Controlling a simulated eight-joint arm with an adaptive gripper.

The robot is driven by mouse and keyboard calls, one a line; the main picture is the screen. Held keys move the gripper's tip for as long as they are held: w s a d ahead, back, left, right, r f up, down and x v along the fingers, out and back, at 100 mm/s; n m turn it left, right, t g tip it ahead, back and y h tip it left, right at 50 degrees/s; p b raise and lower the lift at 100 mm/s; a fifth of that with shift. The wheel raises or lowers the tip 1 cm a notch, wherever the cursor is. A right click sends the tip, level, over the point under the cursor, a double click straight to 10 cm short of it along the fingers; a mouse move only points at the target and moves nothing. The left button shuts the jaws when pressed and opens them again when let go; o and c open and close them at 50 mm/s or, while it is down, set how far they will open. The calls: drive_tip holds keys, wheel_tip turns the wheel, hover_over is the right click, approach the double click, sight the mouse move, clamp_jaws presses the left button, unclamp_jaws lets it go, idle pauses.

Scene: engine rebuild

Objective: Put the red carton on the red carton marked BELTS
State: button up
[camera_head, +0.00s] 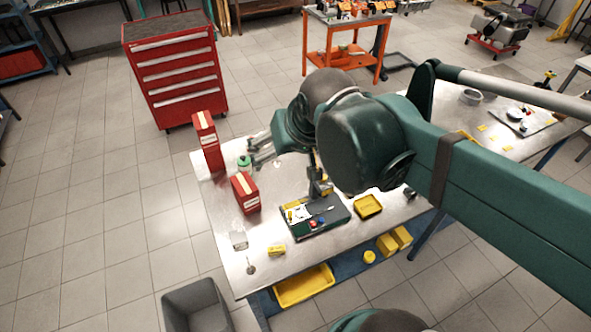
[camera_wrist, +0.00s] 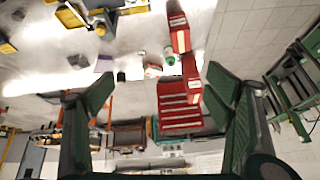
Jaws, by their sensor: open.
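Two red cartons with pale labels stand on the metal workbench. The taller one (camera_head: 211,153) is at the bench's far left corner; the other (camera_head: 243,201) is nearer, along the left edge. Both also show in the wrist view, the near one (camera_wrist: 177,25) at the top and the far one (camera_wrist: 191,82) below it. The lettering is too small to read, so I cannot tell which is marked BELTS. My gripper (camera_head: 252,152) is open and empty, right of the far carton and above the bench. Its spread fingers (camera_wrist: 157,93) frame both cartons in the wrist view without touching them.
A green-topped container (camera_head: 244,162) stands between the cartons. A dark green tray (camera_head: 318,226) with small parts, a yellow bin (camera_head: 368,206) and a yellow block (camera_head: 276,251) are on the workbench (camera_head: 228,222). A red tool cabinet (camera_head: 176,74) stands behind.

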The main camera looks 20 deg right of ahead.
drive_tip(key=shift+n+t, duration=0.4)
drive_tip(key=shift+n, duration=0.5)
drive_tip(key=s+f, duration=0.3)
drive_tip(key=s, duration=0.1)
drive_tip(key=shift+d, duration=0.35)
